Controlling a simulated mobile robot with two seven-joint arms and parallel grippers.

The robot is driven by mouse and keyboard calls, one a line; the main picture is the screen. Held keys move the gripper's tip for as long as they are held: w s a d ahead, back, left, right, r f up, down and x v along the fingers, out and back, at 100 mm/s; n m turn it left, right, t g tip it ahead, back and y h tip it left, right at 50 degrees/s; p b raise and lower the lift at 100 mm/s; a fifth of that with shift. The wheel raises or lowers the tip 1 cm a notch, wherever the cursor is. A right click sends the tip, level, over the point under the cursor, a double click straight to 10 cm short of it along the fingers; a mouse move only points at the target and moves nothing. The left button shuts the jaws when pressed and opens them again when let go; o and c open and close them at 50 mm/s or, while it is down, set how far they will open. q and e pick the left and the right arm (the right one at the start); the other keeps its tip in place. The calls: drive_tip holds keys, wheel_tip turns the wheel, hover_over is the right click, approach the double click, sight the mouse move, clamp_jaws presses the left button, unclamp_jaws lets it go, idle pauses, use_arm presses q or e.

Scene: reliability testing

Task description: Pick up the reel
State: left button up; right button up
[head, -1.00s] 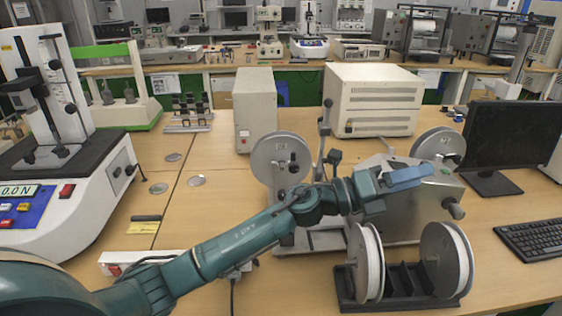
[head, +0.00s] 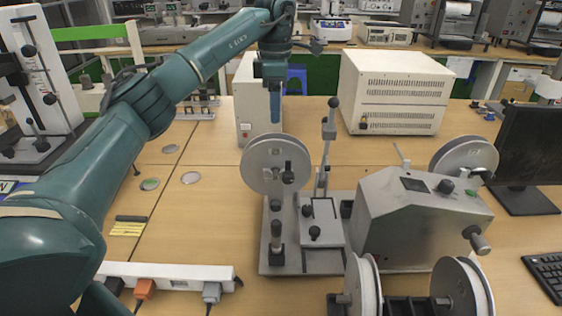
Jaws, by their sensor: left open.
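A grey disc-shaped reel (head: 262,166) is mounted upright on the left side of the grey winding machine (head: 412,222). A second reel (head: 464,153) is on the machine's right side. Two white-edged reels, left (head: 362,292) and right (head: 461,290), stand upright in a black rack at the bottom, cut off by the frame edge. My left gripper (head: 275,114) points down, open and empty, and appears above and apart from the left machine reel. The fingers show nearly edge-on. My right gripper is not in the view.
A small beige box (head: 247,110) stands behind my left gripper, and a larger beige cabinet (head: 398,92) to its right. A power strip (head: 165,275) with plugs lies at the front left. A monitor (head: 515,145) stands at the right. The table left of the machine is mostly clear.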

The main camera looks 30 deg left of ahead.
sight(275, 136)
use_arm(q)
wheel_tip(275, 136, down, 6)
drive_tip(key=shift+s+f, duration=0.1)
drive_tip(key=shift+a+f+p, duration=0.1)
drive_tip(key=shift+f+p, duration=0.65)
drive_tip(key=shift+f, duration=1.85)
clamp_jaws()
drive_tip(key=shift+r, duration=0.1)
